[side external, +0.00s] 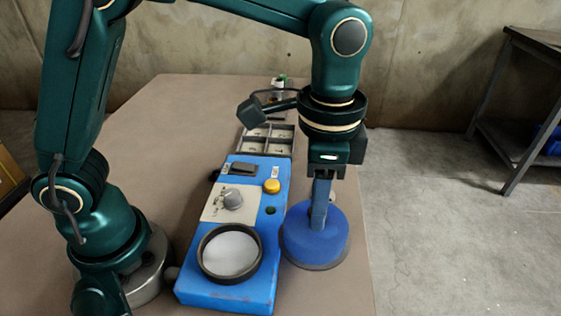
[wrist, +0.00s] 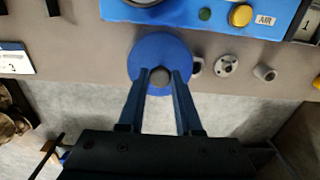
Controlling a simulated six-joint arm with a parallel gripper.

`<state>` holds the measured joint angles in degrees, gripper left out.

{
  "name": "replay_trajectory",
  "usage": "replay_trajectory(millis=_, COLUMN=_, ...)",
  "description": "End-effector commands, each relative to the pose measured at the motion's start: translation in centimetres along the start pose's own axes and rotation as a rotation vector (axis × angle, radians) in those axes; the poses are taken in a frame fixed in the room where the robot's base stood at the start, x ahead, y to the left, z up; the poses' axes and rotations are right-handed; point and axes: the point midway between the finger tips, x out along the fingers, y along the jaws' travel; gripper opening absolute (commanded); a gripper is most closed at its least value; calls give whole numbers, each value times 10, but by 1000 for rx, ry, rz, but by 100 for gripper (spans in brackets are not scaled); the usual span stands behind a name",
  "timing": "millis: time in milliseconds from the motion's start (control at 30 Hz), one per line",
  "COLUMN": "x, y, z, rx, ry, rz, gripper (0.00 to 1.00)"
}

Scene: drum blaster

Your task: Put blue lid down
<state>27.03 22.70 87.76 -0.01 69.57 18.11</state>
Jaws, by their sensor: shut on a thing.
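The blue lid (side external: 312,245) is a round disc at the right of the blue blaster unit, by the table's right edge. In the wrist view the lid (wrist: 160,45) lies flat, with a grey knob (wrist: 160,77) at its near rim side. My gripper (side external: 319,222) points down and is shut on the lid's knob; the fingertips (wrist: 160,78) flank it. I cannot tell whether the lid's underside touches the table. The blue blaster unit (side external: 227,294) has an uncovered round drum (side external: 203,256) with a dark rim and white inside.
The unit carries a yellow button (side external: 271,186), a grey knob (side external: 232,199) and a green button (side external: 270,211). A divided tray (side external: 266,140) stands behind it. Small metal parts (wrist: 227,65) lie right of the lid in the wrist view. The table's left side (side external: 175,130) is clear.

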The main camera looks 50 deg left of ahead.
Motion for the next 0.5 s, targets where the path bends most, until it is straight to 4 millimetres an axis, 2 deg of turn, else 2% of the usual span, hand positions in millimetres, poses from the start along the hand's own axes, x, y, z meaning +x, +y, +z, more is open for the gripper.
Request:
replay_trajectory(millis=100, x=14, y=20, z=-13, rx=6, ry=-2, rz=0, gripper=0)
replay_trajectory(millis=200, x=21, y=29, z=-20, rx=2, ry=-1, rz=0, gripper=0)
replay_trajectory(millis=367, x=28, y=34, z=-24, rx=-1, ry=-1, rz=0, gripper=0)
replay_trajectory(millis=500, x=49, y=34, z=-23, rx=-2, ry=-4, rz=1, gripper=0)
